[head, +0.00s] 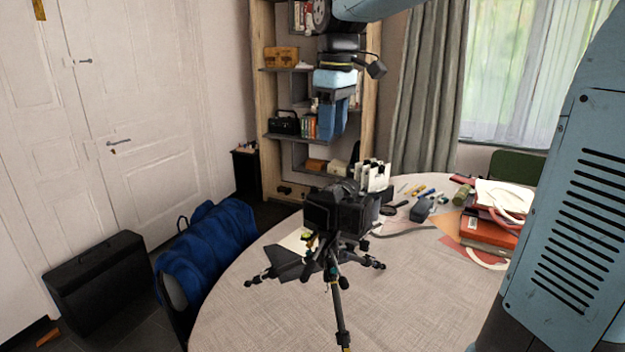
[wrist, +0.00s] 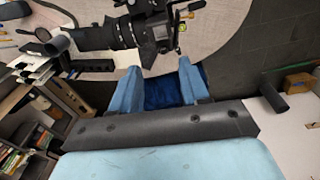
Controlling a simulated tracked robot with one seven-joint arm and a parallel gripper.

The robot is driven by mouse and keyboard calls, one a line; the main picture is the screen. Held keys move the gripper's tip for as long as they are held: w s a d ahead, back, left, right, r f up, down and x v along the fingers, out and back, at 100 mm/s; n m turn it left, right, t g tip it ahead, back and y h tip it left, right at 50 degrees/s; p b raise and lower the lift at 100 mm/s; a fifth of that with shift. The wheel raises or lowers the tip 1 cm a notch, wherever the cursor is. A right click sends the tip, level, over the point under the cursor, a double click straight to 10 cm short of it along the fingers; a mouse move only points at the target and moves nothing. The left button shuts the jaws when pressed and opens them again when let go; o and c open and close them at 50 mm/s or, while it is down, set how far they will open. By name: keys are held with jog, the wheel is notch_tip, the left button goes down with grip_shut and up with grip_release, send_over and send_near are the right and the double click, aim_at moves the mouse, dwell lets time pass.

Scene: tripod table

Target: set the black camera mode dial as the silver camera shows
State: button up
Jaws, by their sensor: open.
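A black camera (head: 345,208) stands on a small tripod (head: 338,285) on the round table. In the wrist view the black camera (wrist: 150,30) shows with its long lens pointing left. Its mode dial is too small to make out. I cannot pick out a silver camera in either view. My gripper (head: 332,128) points down, above the level of the black camera and apart from it. In the wrist view my gripper (wrist: 160,66) shows two blue fingers spread apart, with nothing between them.
The round table (head: 410,285) has a clear front. Red books and papers (head: 490,228) lie at its right, with small items (head: 425,207) behind the camera. A blue-draped chair (head: 205,250) and a black case (head: 97,280) stand left. A shelf (head: 262,100) stands behind.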

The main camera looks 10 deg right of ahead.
jog(key=w+a+n, duration=0.2)
jog(key=w+a, duration=0.1)
send_near(315, 189)
jog(key=shift+g, duration=0.4)
jog(key=f, duration=0.2)
jog(key=w+f, duration=0.1)
jog(key=f, duration=0.2)
jog(key=w+f, duration=0.1)
jog(key=f, duration=0.1)
jog(key=shift+a+f, duration=0.1)
jog(key=shift+f, duration=0.3)
jog(key=shift+c, duration=0.3)
grip_shut()
